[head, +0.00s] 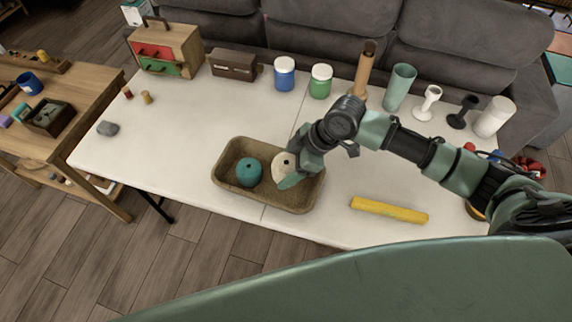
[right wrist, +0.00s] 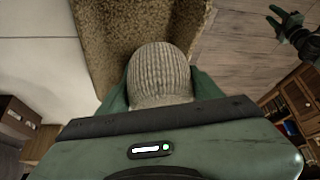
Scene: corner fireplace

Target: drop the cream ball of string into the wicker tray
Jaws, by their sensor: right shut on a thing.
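The cream ball of string (head: 281,163) is between the fingers of my right gripper (head: 288,178), at the right part of the wicker tray (head: 291,204). In the right wrist view the ribbed cream ball (right wrist: 160,72) sits between the green fingers, with the tray wall (right wrist: 110,35) behind it. The gripper is shut on it. The gripper hides part of the ball, and I cannot tell whether the ball touches the tray floor. My left gripper (right wrist: 287,22) shows small at the top right of the right wrist view, its fingers apart; it is outside the head view.
A teal ball (head: 249,172) lies in the tray, left of the cream one. A yellow bar (head: 389,210) lies to the right on the white table (head: 200,115). Jars, a green cup (head: 399,88) and several other items line the back. The table left of the tray is mostly clear.

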